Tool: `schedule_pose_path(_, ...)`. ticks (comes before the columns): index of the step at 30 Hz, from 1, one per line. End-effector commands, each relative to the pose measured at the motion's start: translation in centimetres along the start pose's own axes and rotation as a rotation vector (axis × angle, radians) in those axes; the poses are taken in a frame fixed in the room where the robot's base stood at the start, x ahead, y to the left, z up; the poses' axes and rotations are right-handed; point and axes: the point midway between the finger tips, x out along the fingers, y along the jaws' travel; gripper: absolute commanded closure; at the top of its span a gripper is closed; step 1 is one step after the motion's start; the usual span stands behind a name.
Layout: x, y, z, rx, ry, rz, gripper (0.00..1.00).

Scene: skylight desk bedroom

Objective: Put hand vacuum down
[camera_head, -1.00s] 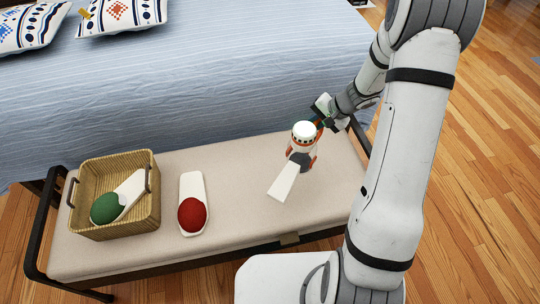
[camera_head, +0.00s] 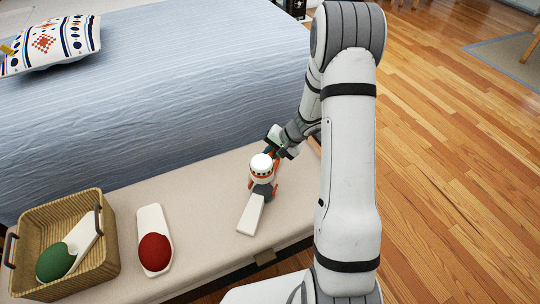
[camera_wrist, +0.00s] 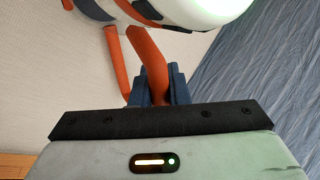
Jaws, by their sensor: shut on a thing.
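The hand vacuum (camera_head: 252,212) has a white top, orange parts, a dark middle and a long white nozzle. It is over the right part of the beige bench (camera_head: 198,195), nozzle toward the front edge. My gripper (camera_head: 270,154) is behind it, shut on its orange handle. In the wrist view the orange handle of the hand vacuum (camera_wrist: 152,62) runs between the blue fingers of my gripper (camera_wrist: 153,92). I cannot tell whether the vacuum touches the bench.
A wicker basket (camera_head: 108,255) at the left holds a white thing with a green round end (camera_head: 55,262). A similar white thing with a red end (camera_head: 155,252) lies beside it on the bench. The bed (camera_head: 180,90) is behind. Bare bench lies between the red-ended thing and the vacuum.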

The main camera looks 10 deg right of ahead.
Motion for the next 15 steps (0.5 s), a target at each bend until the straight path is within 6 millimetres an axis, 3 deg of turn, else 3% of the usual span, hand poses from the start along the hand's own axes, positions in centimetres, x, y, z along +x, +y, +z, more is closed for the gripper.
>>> schedule_pose_path(2, -0.07, -0.09, 0.01, 0.001, 0.0, -0.001, 1.0)
schedule_pose_path(3, 0.01, -0.01, 0.03, 0.0, -0.001, 0.0, 0.84)
schedule_pose_path(10, 0.01, -0.03, 0.04, 0.0, -0.001, 0.0, 0.66)
schedule_pose_path(15, 0.02, -0.04, 0.05, 0.0, -0.001, 0.0, 0.64)
